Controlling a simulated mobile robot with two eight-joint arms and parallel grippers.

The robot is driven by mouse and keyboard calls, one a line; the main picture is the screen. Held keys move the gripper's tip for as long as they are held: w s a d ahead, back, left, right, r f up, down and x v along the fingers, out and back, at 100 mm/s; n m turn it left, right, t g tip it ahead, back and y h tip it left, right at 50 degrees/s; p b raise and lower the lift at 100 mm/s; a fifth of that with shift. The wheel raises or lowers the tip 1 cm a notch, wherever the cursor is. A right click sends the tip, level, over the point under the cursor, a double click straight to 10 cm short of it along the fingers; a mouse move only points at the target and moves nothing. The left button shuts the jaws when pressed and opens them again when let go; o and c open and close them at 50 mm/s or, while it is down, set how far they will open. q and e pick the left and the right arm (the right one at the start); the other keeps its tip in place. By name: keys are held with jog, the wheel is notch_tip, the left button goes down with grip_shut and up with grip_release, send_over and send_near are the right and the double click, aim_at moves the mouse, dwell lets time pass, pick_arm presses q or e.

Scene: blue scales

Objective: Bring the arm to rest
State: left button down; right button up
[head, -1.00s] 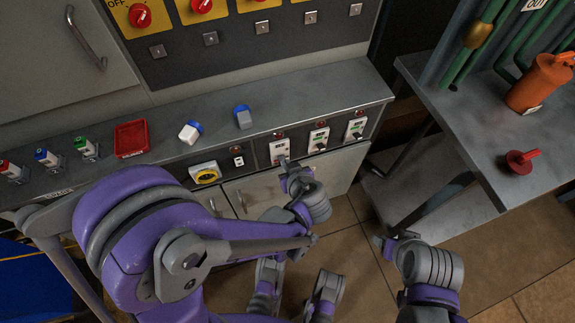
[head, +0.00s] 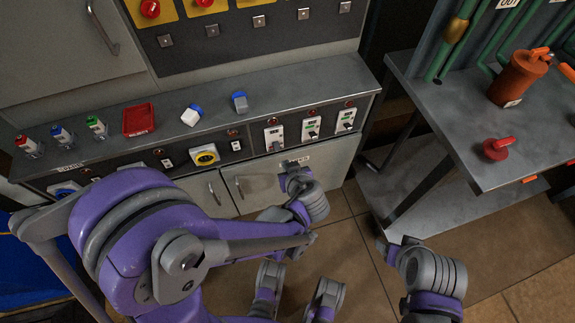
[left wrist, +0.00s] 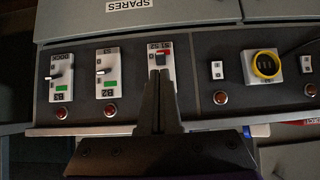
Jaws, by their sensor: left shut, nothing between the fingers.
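My left gripper (head: 288,168) is shut and empty. In the head view it is in front of the cabinet, just below the row of breaker switches. In the left wrist view the shut fingers (left wrist: 159,82) point at a switch (left wrist: 162,58) with a red part; I cannot tell whether they touch it. In the head view there is a visible gap between the fingertips and that switch (head: 274,138). My right gripper (head: 384,246) shows at the lower right, over the floor and away from the panel; its jaws are too small to judge.
A metal table (head: 450,110) at the right bears an orange canister (head: 518,78) and a red valve piece (head: 497,148).

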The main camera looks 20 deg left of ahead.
jog(key=shift+w, duration=0.1)
dwell(0.3)
pick_arm(q)
jog(key=s+a+r+m+g+h, duration=0.2)
jog(key=s+a+r+m+h, duration=0.1)
jog(key=s, duration=0.5)
jog(key=s+a+r+m+g+h, duration=0.1)
jog(key=s+a+r+m+h, duration=0.2)
jog(key=s, duration=0.5)
notch_tip(320, 180, up, 15)
jog(key=w+d+p, duration=0.1)
jog(key=p, duration=1.2)
jog(key=shift+w+m, duration=0.35)
jog(key=shift+m, duration=0.05)
pick_arm(e)
notch_tip(320, 180, up, 15)
jog(key=w, duration=0.2)
jog(key=shift+t, duration=0.3)
pick_arm(q)
jog(key=shift+f, duration=0.1)
